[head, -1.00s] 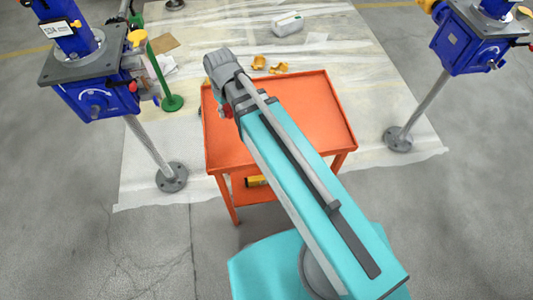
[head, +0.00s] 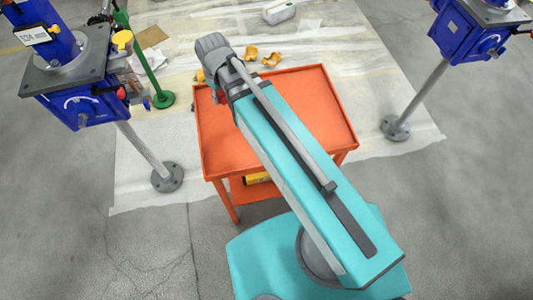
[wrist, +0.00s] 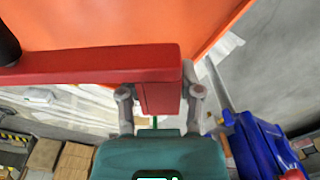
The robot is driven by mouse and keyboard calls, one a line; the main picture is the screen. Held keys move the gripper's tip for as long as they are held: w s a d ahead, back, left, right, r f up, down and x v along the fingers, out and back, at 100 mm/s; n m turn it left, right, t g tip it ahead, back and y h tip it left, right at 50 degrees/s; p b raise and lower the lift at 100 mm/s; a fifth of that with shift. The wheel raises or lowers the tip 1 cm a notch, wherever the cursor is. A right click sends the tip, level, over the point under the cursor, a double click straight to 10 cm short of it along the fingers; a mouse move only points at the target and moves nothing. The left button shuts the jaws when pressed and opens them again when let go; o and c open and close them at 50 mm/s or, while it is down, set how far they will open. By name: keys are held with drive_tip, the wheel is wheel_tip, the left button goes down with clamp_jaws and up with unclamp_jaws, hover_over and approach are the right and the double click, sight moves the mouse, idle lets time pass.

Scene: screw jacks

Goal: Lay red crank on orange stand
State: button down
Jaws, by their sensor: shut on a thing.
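The red crank (wrist: 90,63) is between the two fingers of my gripper (wrist: 160,95) in the wrist view. Its long red bar reaches out to the left, where a dark grip (wrist: 8,45) shows at the picture's edge. My gripper is shut on the block-like end of the crank. The orange stand (head: 300,110) is a tray-topped table in the head view, and its top is bare where it shows. Its orange surface also fills the top of the wrist view (wrist: 130,20). In the head view my arm hides the gripper and most or all of the crank.
Blue screw jacks on grey posts stand left (head: 75,95) and right (head: 470,30) of the stand. A green post (head: 160,98) is behind the left one. Orange-yellow pieces (head: 271,60) and a white container (head: 279,12) lie on the floor sheet behind. A yellow item (head: 256,178) is on the lower shelf.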

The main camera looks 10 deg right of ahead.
drive_tip(key=shift+a+f, duration=0.15)
drive_tip(key=shift+a, duration=0.05)
drive_tip(key=shift+f+b, duration=1.1)
drive_tip(key=shift+b, duration=0.1)
drive_tip(key=shift+a, duration=0.1)
